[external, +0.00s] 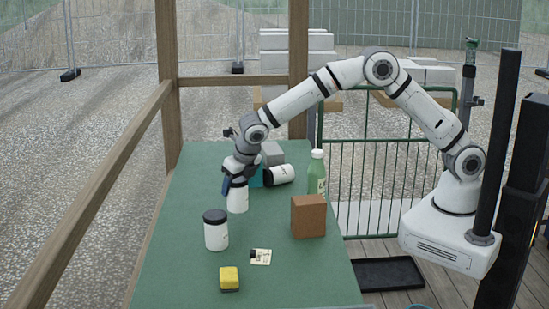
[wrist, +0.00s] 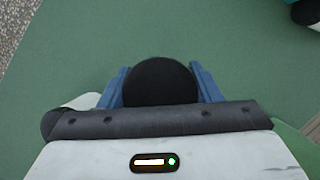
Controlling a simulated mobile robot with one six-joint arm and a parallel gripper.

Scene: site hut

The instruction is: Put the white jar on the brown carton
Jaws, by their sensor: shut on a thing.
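A white jar with a black lid (external: 238,199) is upright between the blue fingers of my gripper (external: 236,184). In the wrist view my gripper (wrist: 160,88) is shut on the jar's round black lid (wrist: 160,80), which hides the jar's body. I cannot tell whether its base touches the table. The brown carton (external: 308,217) stands on the green table to the right of the held jar and nearer the camera. Its top is bare.
Another white jar (external: 216,233) with a black lid stands nearer the camera. A third (external: 280,174) lies on its side by a grey block (external: 272,152). A green bottle (external: 317,174) stands behind the carton. A yellow sponge (external: 229,278) and a card (external: 261,257) lie in front.

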